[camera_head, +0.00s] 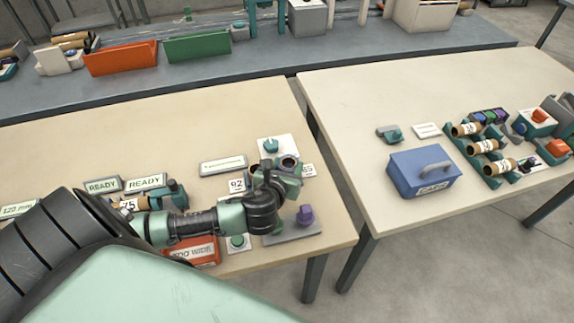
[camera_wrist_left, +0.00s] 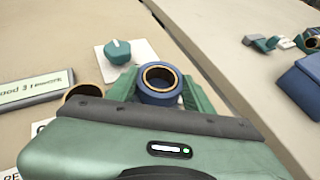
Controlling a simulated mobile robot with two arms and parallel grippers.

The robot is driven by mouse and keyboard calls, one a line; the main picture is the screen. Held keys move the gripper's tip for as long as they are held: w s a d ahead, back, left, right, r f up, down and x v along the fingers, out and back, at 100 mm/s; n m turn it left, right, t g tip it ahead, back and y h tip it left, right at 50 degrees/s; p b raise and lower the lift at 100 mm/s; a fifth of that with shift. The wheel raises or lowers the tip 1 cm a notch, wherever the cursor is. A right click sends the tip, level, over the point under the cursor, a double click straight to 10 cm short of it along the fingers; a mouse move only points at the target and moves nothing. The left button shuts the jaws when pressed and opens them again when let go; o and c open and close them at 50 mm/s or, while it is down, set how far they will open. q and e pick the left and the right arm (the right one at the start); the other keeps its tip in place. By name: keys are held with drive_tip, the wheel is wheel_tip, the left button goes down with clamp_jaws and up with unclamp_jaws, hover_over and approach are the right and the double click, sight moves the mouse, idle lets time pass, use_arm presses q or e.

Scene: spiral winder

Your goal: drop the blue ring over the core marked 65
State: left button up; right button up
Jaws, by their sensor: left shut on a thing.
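My left gripper (camera_head: 284,168) is shut on the blue ring, near the right end of the left table. In the left wrist view the blue ring (camera_wrist_left: 158,97) sits between the two green fingers. A tan rim like a core's top (camera_wrist_left: 146,75) shows inside the ring, so the ring appears to be around a core. How far down it sits cannot be told. A partly hidden label (camera_head: 308,170), seemingly 65, is just right of the gripper. Another core (camera_wrist_left: 83,91) stands apart to the left in the wrist view; a label 92 (camera_head: 237,185) is left of the gripper.
A teal knob on a white plate (camera_head: 271,146) is just behind the gripper. A purple knob (camera_head: 305,214) and a green button (camera_head: 238,241) are in front. A blue case (camera_head: 424,172) and several cores in holders are on the right table, across a gap.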

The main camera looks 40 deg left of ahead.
use_arm(q)
drive_tip(key=o, duration=1.5)
drive_tip(key=v, duration=0.8)
